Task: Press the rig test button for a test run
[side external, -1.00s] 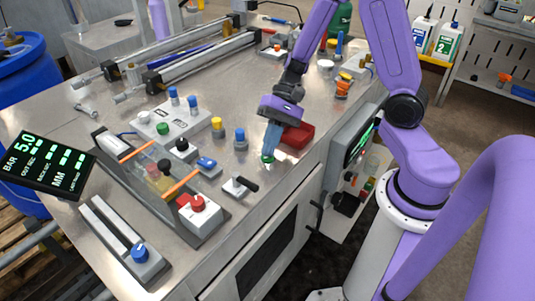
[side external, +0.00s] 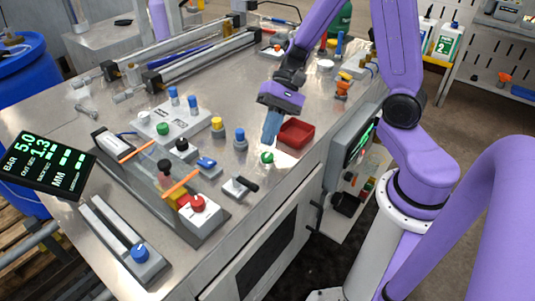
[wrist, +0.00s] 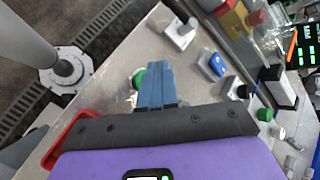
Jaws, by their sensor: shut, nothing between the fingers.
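A green button (side external: 267,157) stands near the front edge of the steel bench in the side view. It also shows in the wrist view (wrist: 139,79), partly hidden by my fingers. My gripper (side external: 269,143) has blue fingers, is shut and empty, and points down just above and behind the button, apart from it. In the wrist view the shut fingertips (wrist: 158,64) lie just right of the button. The clear-walled rig (side external: 170,185) has orange bands and a yellow and red block inside. A tilted display (side external: 45,165) shows BAR 5.0 and 1.3 in green.
A red tray (side external: 296,134) lies close right of my gripper. A control box (side external: 350,140) hangs on the bench's right side.

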